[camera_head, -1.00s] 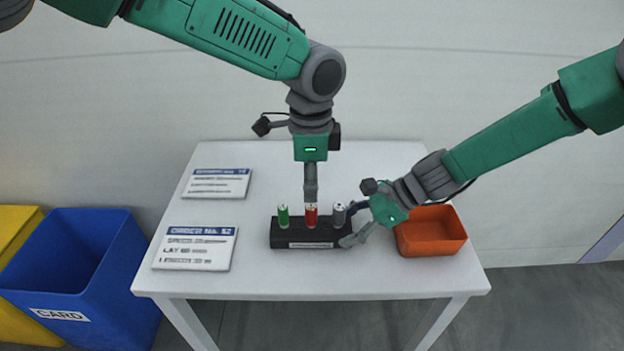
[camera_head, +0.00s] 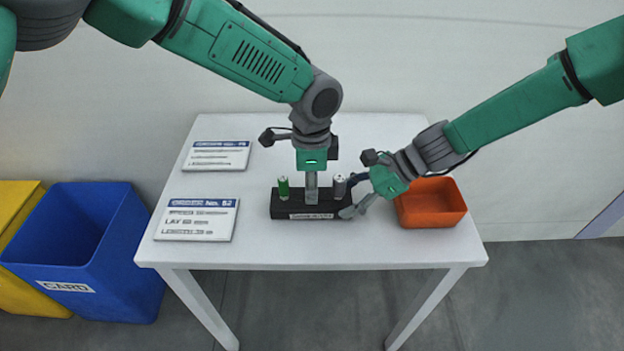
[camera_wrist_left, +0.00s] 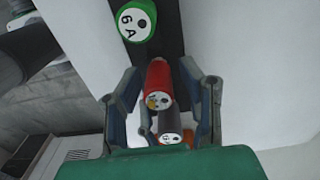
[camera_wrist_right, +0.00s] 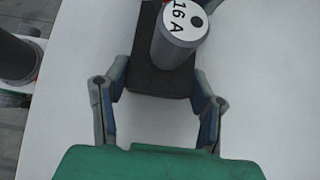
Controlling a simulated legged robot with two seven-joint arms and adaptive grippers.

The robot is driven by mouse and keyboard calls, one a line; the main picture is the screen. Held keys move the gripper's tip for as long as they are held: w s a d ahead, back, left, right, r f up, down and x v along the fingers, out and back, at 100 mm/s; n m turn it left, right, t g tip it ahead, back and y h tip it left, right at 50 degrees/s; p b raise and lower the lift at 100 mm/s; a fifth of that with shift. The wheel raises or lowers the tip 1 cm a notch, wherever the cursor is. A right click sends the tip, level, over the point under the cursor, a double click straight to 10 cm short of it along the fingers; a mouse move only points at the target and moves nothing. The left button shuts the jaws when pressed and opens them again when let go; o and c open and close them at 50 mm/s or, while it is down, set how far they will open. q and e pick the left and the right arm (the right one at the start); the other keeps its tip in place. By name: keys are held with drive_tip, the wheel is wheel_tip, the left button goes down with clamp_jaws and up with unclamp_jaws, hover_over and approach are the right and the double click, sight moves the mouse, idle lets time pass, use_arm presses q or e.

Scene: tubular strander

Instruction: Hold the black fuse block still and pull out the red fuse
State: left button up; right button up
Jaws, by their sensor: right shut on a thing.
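The black fuse block (camera_head: 286,211) lies on the white table with a green fuse (camera_head: 283,188) at its left and a grey fuse (camera_head: 339,184) at its right. The red fuse (camera_wrist_left: 158,80) stands between them; in the head view my left gripper hides it. My left gripper (camera_head: 311,197) points down over it. In the left wrist view its fingers stand open on both sides of the red fuse, with gaps. My right gripper (camera_head: 353,197) is shut on the right end of the block, which also shows between its fingers in the right wrist view (camera_wrist_right: 155,82).
An orange tray (camera_head: 432,220) stands right of the block, close to my right gripper. Two order cards (camera_head: 217,155) (camera_head: 196,220) lie at the left of the white table (camera_head: 260,252). A blue bin (camera_head: 85,255) and a yellow bin (camera_head: 25,292) stand left of the table.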

use_arm(q)
clamp_jaws()
drive_tip(key=shift+r, duration=0.25)
drive_tip(key=shift+r, duration=3)
drive_tip(key=shift+r, duration=0.25)
use_arm(e)
drive_tip(key=o, duration=1.4)
